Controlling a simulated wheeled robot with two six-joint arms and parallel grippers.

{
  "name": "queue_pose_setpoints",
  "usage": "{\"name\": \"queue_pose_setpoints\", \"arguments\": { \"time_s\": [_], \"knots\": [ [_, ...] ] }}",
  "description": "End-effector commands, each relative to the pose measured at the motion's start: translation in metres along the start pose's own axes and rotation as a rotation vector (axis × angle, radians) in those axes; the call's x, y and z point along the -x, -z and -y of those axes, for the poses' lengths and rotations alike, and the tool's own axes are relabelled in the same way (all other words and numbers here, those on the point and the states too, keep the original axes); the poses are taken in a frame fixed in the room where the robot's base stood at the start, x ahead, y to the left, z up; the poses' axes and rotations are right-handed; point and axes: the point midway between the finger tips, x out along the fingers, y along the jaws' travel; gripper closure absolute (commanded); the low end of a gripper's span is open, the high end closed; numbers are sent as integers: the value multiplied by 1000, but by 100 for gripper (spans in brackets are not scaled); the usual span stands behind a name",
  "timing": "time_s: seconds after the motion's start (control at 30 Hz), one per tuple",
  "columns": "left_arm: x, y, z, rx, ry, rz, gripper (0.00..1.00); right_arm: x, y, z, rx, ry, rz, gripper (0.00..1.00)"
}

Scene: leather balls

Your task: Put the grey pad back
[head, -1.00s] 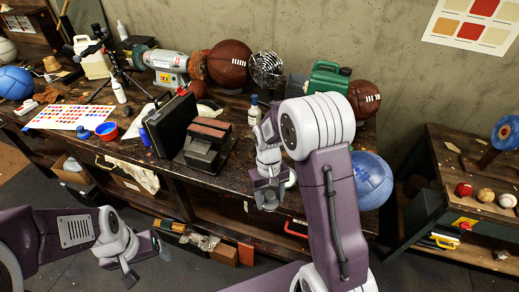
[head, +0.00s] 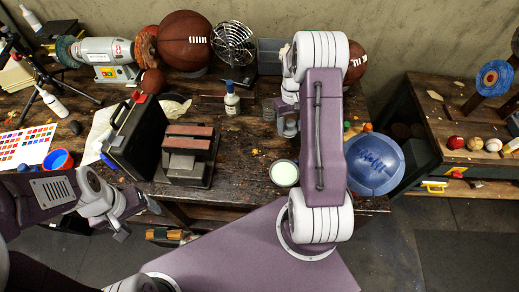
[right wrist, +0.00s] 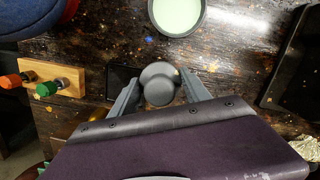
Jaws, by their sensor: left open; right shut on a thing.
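The grey pad, a round grey knob-shaped piece (right wrist: 158,86), sits between the fingers of my right gripper (right wrist: 162,92) in the right wrist view. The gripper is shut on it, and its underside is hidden. In the head view my right gripper (head: 285,126) is over the workbench, behind the bowl of pale green stuff (head: 284,174); the pad is hard to make out there. A dark square flat piece (right wrist: 121,78) lies beside the pad in the wrist view, partly covered by a finger. My left gripper (head: 132,218) is open and empty near the bench's front edge.
A vise-like block (head: 187,150), a black case (head: 138,135) and a small bottle (head: 232,100) stand to the left. Bare bench lies between block and bowl.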

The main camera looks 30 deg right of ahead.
Motion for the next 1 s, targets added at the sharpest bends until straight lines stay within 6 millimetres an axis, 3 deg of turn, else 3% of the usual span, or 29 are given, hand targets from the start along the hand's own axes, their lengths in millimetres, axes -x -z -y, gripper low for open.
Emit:
{"name": "queue_pose_setpoints", "arguments": {
  "time_s": [0.2,0.4,0.63,0.8,1.0],
  "knots": [
    [20,2,0,0,0,-1,24,-32,3,61,9,0,6,77],
    [29,4,-1,0,0,-1,24,-57,7,100,5,0,2,77],
    [31,4,-1,0,0,-1,24,-67,9,108,2,0,1,77],
    [41,5,-1,0,0,-1,24,-96,12,107,1,0,4,77],
    [41,5,-1,0,0,-1,24,-104,15,107,1,0,-1,77]
  ]
}}
